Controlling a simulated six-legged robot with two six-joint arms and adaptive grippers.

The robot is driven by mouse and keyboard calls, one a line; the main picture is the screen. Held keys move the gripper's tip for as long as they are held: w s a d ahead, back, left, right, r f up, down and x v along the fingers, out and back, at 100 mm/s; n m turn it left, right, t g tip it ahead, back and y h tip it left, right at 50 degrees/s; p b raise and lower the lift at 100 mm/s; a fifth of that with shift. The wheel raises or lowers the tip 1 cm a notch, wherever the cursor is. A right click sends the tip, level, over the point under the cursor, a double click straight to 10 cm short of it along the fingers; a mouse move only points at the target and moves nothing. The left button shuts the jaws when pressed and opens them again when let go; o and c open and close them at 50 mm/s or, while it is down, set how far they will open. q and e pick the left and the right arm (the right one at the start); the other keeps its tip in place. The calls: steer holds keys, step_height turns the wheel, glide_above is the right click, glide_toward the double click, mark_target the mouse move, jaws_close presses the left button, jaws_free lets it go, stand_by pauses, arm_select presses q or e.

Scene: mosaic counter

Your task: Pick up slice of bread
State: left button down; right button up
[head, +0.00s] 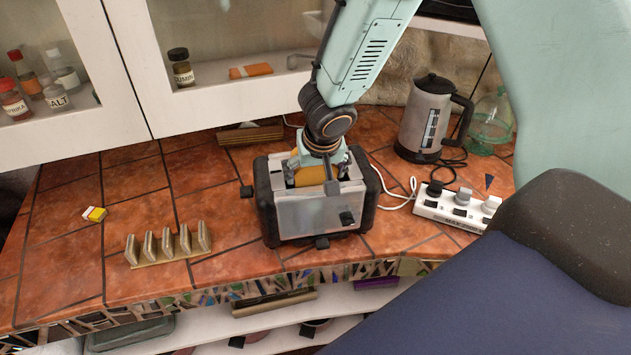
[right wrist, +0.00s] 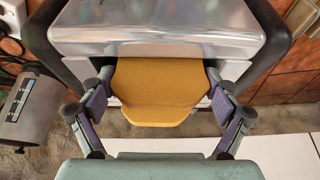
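A golden-brown slice of bread (head: 310,175) stands in the top of the metal toaster (head: 318,215), its upper part sticking out of the slot. In the right wrist view the slice (right wrist: 160,92) is centred, with the toaster's shiny top (right wrist: 160,30) behind it. My right gripper (head: 318,172) points down over the toaster. In the right wrist view its fingers (right wrist: 160,80) are spread wide, one on each side of the slice and very close to its edges. I cannot tell if they touch it. My left gripper is not in view.
A kettle (head: 424,118), a glass jar (head: 490,122) and a power strip (head: 458,205) with cords are to the right. Spice jars (head: 181,68) stand in the cabinet.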

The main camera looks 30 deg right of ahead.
steer(key=shift+s+d, duration=0.2)
steer(key=shift+d, duration=0.05)
step_height(320, 180, up, 8)
steer(key=p, duration=0.2)
steer(key=shift+a+p, duration=0.1)
steer(key=shift+p, duration=0.2)
steer(key=shift+r, duration=0.65)
steer(key=shift+w+a+r, duration=0.1)
steer(key=shift+w+r, duration=0.1)
steer(key=shift+r, duration=0.1)
steer(key=shift+s, duration=0.1)
